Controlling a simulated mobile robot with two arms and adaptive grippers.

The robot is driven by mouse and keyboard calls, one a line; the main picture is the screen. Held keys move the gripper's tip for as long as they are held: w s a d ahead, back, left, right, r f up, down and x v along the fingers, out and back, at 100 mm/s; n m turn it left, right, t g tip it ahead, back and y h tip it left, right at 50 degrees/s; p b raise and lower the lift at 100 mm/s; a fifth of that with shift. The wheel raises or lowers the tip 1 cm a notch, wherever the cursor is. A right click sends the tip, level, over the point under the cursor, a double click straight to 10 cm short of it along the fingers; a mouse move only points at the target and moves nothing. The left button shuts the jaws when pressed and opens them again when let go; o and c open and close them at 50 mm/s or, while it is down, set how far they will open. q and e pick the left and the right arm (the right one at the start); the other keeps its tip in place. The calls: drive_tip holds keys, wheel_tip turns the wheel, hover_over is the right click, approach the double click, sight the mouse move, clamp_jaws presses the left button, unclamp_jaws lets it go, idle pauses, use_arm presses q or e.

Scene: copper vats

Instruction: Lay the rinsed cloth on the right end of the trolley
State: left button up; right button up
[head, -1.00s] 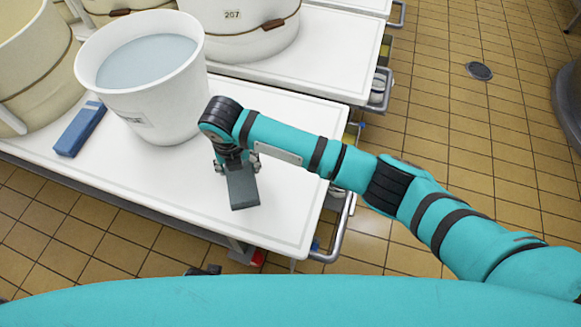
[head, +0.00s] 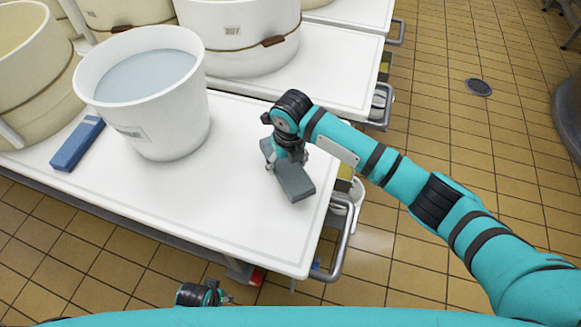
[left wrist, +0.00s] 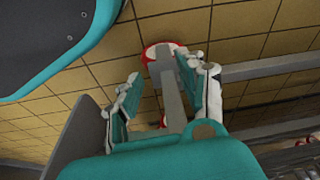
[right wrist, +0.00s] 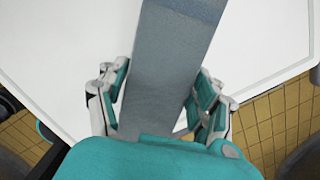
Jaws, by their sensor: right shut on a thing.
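The grey-blue cloth (head: 294,183) is a folded block at the right end of the white trolley (head: 232,226). My right gripper (head: 287,165) is above the trolley top and shut on the cloth. In the right wrist view the cloth (right wrist: 172,60) runs between the two fingers (right wrist: 160,105); whether it touches the top I cannot tell. My left gripper (head: 222,297) is low in front of the trolley, away from the cloth. In the left wrist view its fingers (left wrist: 165,95) stand apart with nothing held between them.
A white bucket of water (head: 150,105) stands left of the cloth, with a blue block (head: 77,143) beside it. Large cream vats (head: 240,35) stand behind. A metal rail (head: 345,225) edges the trolley's right end. Tiled floor lies to the right.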

sight(290, 168)
drive_tip(key=f, duration=0.1)
drive_tip(key=d+f, duration=0.1)
drive_tip(key=shift+w+d+f+b, duration=0.1)
drive_tip(key=shift+w+f+b, duration=0.2)
drive_tip(key=shift+b, duration=0.1)
drive_tip(key=shift+f, duration=0.5)
use_arm(q)
drive_tip(key=r, duration=0.1)
drive_tip(key=w+r, duration=0.1)
drive_tip(key=shift+w+r, duration=0.15)
drive_tip(key=shift+r, duration=0.25)
use_arm(e)
drive_tip(key=o, duration=1.4)
drive_tip(key=shift+r, duration=0.1)
use_arm(q)
drive_tip(key=s+f+p, duration=0.2)
drive_tip(key=s+f, duration=0.2)
drive_tip(key=f, duration=0.3)
drive_tip(key=shift+s+a, duration=0.25)
use_arm(e)
drive_tip(key=r, duration=0.4)
drive_tip(key=s+r, duration=0.1)
drive_tip(key=r, duration=0.2)
drive_tip(key=d+r, duration=0.1)
drive_tip(key=r, duration=0.3)
drive_tip(key=shift+s+r, duration=0.35)
